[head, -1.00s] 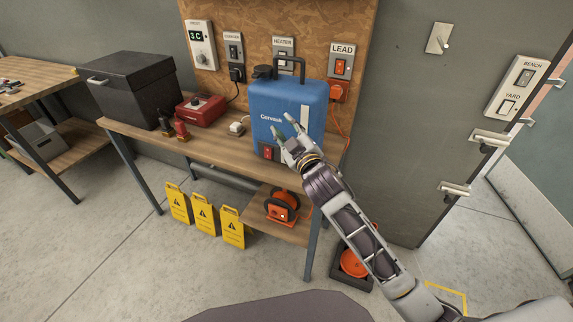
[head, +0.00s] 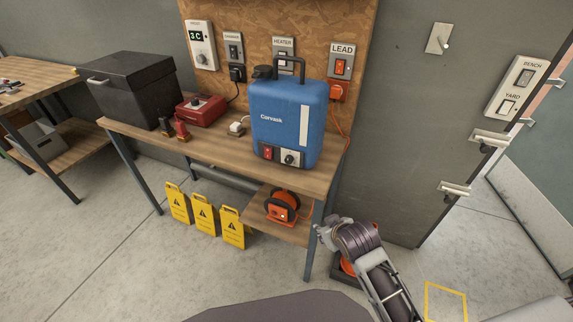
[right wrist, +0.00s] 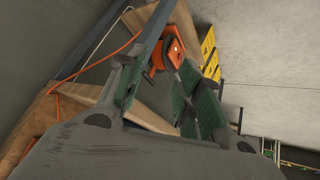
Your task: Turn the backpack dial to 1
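The blue backpack (head: 285,125) stands upright on the wooden bench, with a black handle and cap on top. Its dial (head: 289,158) is a small black knob on a pale plate low on the front, right of a red switch (head: 268,153). The dial's setting is too small to read. My right gripper (head: 325,238) is below and right of the backpack, beside the bench's front right leg and apart from the dial. In the right wrist view its green-padded fingers (right wrist: 158,95) are spread with nothing held between them. My left gripper is not in view.
The bench (head: 215,150) also holds a black box (head: 135,90) and a red charger (head: 201,110). An orange reel (head: 282,206) sits on the lower shelf. The wall panel has a LEAD switch (head: 341,67).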

